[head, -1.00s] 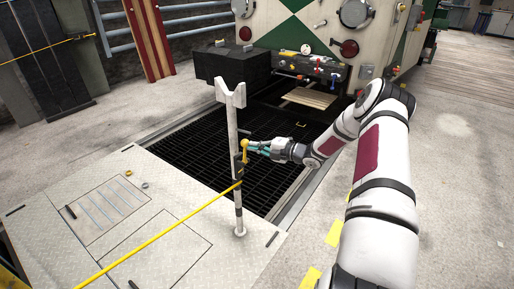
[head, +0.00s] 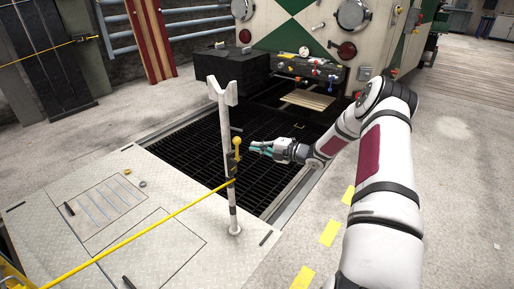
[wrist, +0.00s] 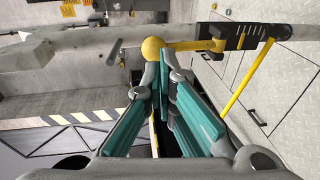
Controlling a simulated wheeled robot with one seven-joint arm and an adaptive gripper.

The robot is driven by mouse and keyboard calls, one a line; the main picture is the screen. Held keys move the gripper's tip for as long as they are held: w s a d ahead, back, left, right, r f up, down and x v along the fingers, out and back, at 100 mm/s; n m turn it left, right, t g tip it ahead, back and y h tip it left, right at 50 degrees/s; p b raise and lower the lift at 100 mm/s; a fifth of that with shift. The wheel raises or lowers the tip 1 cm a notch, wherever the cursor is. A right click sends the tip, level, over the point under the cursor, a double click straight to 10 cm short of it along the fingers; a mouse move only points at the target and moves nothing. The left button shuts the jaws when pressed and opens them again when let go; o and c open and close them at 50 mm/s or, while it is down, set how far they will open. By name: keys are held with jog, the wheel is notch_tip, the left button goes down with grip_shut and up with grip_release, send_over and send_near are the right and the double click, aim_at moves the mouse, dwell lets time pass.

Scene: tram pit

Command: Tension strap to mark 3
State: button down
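A pale post (head: 222,125) with a forked top stands upright on the metal deck. A dark ratchet (head: 232,170) is mounted on it, with a yellow lever (head: 236,153) ending in a round yellow knob (head: 237,141) at the top. The yellow strap (head: 140,236) runs from the ratchet to the lower left.
A dark grating pit (head: 195,135) lies behind the post. A cream and green tram front (head: 290,30) with a black coupler block (head: 232,68) stands at the back. Yellow floor dashes (head: 330,233) mark the right side.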

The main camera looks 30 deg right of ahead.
jog(key=p+v, duration=0.1)
jog(key=v, duration=0.8)
jog(key=shift+p, duration=0.35)
jog(key=c, duration=2.4)
grip_release()
